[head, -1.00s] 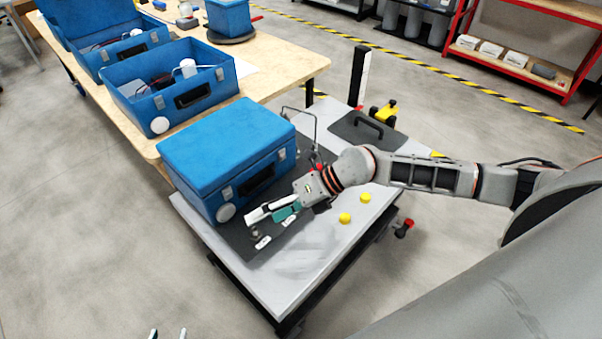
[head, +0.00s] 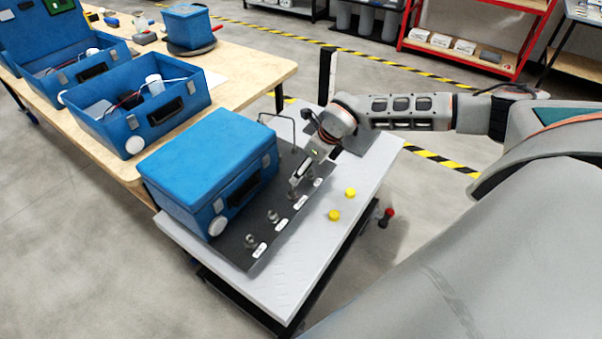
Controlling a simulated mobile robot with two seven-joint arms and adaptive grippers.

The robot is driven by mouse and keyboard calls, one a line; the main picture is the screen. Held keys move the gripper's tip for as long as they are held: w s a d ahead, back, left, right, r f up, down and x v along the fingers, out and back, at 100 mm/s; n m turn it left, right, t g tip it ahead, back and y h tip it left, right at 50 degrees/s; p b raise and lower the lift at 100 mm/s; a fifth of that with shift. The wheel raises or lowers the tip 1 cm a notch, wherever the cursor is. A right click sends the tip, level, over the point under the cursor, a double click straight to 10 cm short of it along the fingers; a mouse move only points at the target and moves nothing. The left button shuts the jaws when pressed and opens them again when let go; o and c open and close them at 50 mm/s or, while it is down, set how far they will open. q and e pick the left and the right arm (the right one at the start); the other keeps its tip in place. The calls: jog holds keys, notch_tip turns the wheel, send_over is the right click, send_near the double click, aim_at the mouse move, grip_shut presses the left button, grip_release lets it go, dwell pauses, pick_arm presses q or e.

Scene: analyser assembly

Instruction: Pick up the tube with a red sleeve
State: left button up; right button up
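I cannot make out a tube with a red sleeve in the head view. My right gripper (head: 294,184) points down over the dark mat (head: 236,252) on the cart, beside the closed blue case (head: 208,160). Its fingers are small and partly merge with the small metal fittings there, so I cannot tell whether they are open or hold anything. Metal fittings (head: 250,240) stand in a row along the mat, each near a white label (head: 260,250). My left gripper is out of view.
Two yellow knobs (head: 334,215) sit on the bare grey cart top (head: 290,268), right of the mat. A dark upright post (head: 327,75) rises at the cart's far end. A wooden table (head: 245,80) with open blue cases (head: 140,105) stands behind.

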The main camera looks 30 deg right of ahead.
jog(key=x, duration=0.4)
jog(key=shift+w+a, duration=0.1)
jog(key=shift+a, duration=0.05)
jog(key=c, duration=0.7)
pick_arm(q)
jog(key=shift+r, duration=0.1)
pick_arm(e)
jog(key=shift+r, duration=0.1)
